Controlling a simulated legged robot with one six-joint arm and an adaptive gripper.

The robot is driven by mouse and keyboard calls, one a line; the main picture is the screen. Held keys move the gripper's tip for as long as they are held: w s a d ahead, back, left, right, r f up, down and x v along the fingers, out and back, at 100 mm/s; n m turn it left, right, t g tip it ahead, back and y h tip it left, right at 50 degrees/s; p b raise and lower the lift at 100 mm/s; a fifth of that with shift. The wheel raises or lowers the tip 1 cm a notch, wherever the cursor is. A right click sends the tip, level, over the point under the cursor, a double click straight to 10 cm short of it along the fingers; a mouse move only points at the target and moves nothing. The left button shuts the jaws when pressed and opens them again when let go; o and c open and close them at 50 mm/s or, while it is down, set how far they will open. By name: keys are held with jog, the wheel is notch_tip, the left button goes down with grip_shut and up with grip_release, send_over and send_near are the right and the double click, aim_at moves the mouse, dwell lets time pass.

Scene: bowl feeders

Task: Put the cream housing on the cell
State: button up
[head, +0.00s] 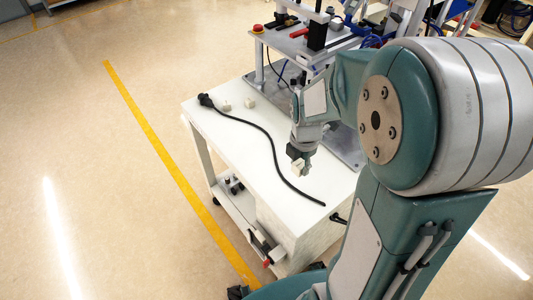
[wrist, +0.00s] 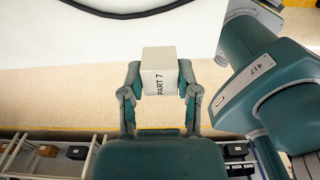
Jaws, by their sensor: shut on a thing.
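My gripper (head: 301,158) is shut on a cream housing (head: 298,167), a small block, above the white table top. In the wrist view the housing (wrist: 159,66) sits between both fingertips (wrist: 160,84) and shows the print "PART 7". The cell (head: 300,42), a grey metal platform with a red button on a yellow base and black posts, stands at the back of the table, beyond my gripper. My arm hides part of the cell.
Two more small cream blocks (head: 225,105) (head: 250,102) lie at the table's far left. A black cable (head: 262,131) with a plug runs across the white table (head: 225,135). The floor left of the table is clear, with a yellow line (head: 150,130).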

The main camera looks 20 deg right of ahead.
jog(key=w+a+f, duration=0.3)
jog(key=w, duration=0.2)
send_over(269, 174)
jog(key=f, duration=0.4)
jog(key=shift+s+d+f, duration=0.25)
jog(key=shift+s+d, duration=0.05)
jog(key=shift+s, duration=0.1)
jog(key=shift+w+a+f, duration=0.3)
jog(key=shift+w+f, duration=0.05)
jog(key=shift+f, duration=1.65)
jog(key=o, duration=1)
jog(key=shift+f, duration=0.1)
jog(key=shift+o, duration=0.2)
